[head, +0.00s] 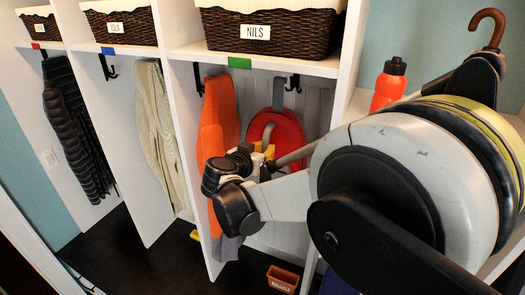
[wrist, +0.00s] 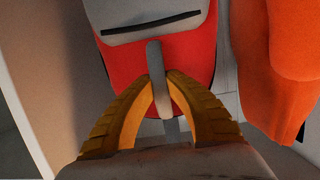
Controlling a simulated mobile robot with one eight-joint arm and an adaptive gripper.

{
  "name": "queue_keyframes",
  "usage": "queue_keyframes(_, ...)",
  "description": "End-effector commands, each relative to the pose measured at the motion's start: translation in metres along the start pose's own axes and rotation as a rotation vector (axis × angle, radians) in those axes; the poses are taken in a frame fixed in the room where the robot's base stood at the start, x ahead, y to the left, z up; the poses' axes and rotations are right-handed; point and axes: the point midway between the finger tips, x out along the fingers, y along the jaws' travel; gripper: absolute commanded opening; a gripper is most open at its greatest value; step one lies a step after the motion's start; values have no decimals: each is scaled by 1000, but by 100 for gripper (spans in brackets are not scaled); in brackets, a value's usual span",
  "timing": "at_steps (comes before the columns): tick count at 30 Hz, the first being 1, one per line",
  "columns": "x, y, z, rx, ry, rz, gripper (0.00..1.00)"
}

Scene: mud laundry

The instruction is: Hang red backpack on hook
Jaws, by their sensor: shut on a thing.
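The red backpack (head: 289,126) is in the cubby under the basket labelled NILS, against the back panel. A grey strap (head: 278,95) rises from its top, close to the left of a dark hook (head: 295,83); I cannot tell whether the two touch. My gripper (head: 262,150) is in front of the backpack, its yellow fingers partly hidden by my wrist. In the wrist view the yellow fingers (wrist: 158,78) are shut on a grey strap of the red backpack (wrist: 118,62). The backpack's lower part is hidden behind my arm in the head view.
An orange jacket (head: 216,112) hangs just left of the backpack and also shows in the wrist view (wrist: 275,90). White dividers (head: 192,155) bound the cubbies. A red bottle (head: 389,86) stands at right. A small orange box (head: 283,279) is below.

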Motion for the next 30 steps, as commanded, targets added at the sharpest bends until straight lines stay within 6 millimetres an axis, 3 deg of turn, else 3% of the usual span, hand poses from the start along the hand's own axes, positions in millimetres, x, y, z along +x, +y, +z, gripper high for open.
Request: queue_keyframes(30, 85, 1, -23, -1, 1, 1, 0)
